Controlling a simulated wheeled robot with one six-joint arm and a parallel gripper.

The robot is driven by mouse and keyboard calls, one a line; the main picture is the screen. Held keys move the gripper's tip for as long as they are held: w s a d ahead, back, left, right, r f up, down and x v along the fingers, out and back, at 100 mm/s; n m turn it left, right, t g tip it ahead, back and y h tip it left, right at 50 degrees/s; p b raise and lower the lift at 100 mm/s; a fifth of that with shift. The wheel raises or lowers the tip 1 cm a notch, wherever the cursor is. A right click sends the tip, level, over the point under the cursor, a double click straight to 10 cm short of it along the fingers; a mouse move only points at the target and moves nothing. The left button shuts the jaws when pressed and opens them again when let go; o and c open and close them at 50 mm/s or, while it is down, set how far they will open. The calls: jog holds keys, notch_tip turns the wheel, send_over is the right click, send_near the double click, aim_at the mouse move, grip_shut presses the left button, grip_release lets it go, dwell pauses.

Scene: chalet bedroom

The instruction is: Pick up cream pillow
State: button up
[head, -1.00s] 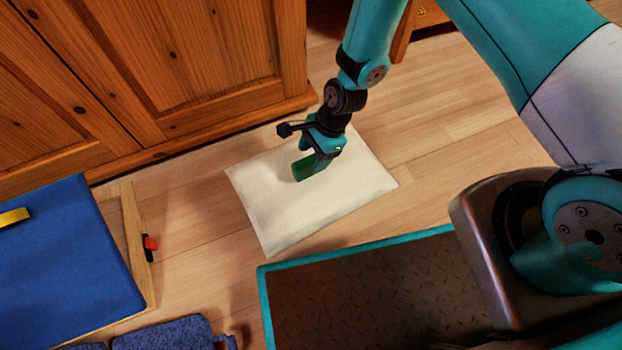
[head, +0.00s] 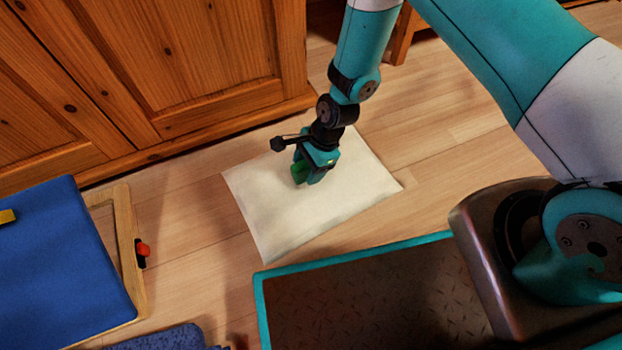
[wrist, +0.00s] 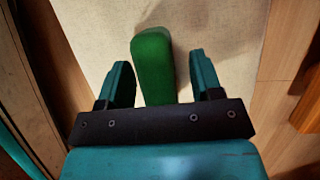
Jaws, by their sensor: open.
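The cream pillow (head: 290,215) lies flat on the wooden floor in the head view, beside the cabinet. In the wrist view the cream pillow (wrist: 215,40) fills the middle behind the fingers. My gripper (head: 308,180) is over the pillow's upper middle, pointing down. In the wrist view my gripper (wrist: 160,85) is open, its two teal fingers apart. A green block-like object (wrist: 152,60) shows between the fingers; it also shows beside the fingers in the head view (head: 299,172). I cannot tell whether the fingertips touch the pillow.
A wooden cabinet (head: 180,60) stands just behind the pillow. A blue-topped wooden-framed item (head: 60,265) lies at left, with a small red-orange piece (head: 143,250) at its edge. My base is close below the pillow. Bare floor (head: 450,140) lies to the right.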

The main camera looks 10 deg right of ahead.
grip_shut()
dwell(0.3)
